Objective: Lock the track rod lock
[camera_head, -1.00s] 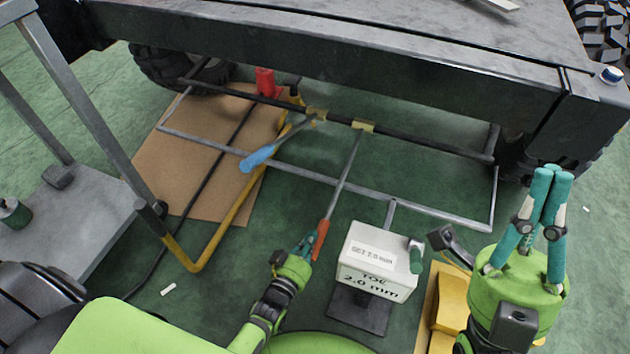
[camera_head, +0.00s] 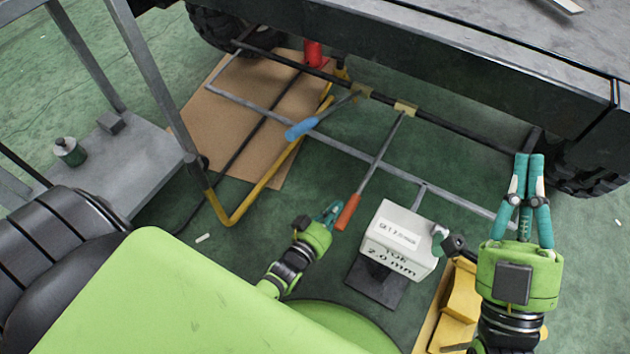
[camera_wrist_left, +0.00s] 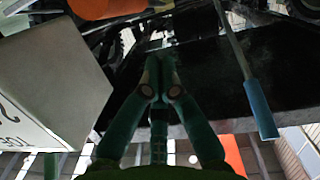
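Two levers run from yellow brackets on the black cross rod under the chassis. One has a red handle (camera_head: 347,212), the other a blue handle (camera_head: 301,128); I cannot tell which one is the track rod lock. My left gripper (camera_head: 331,211) is just left of the red handle's end, with a small gap in the head view. In the left wrist view its fingertips (camera_wrist_left: 158,66) meet with nothing between them. There the red handle (camera_wrist_left: 106,8) is at the top edge and the blue handle (camera_wrist_left: 262,108) at the right. My right gripper (camera_head: 529,158) points up, shut and empty, at the right.
A white gauge box (camera_head: 400,240) on a dark stand is right of the red handle. A grey frame (camera_head: 262,108) and a bent yellow bar (camera_head: 262,182) lie around the levers. A grey cart (camera_head: 120,170) is at left. The chassis beam (camera_head: 440,65) overhangs the back.

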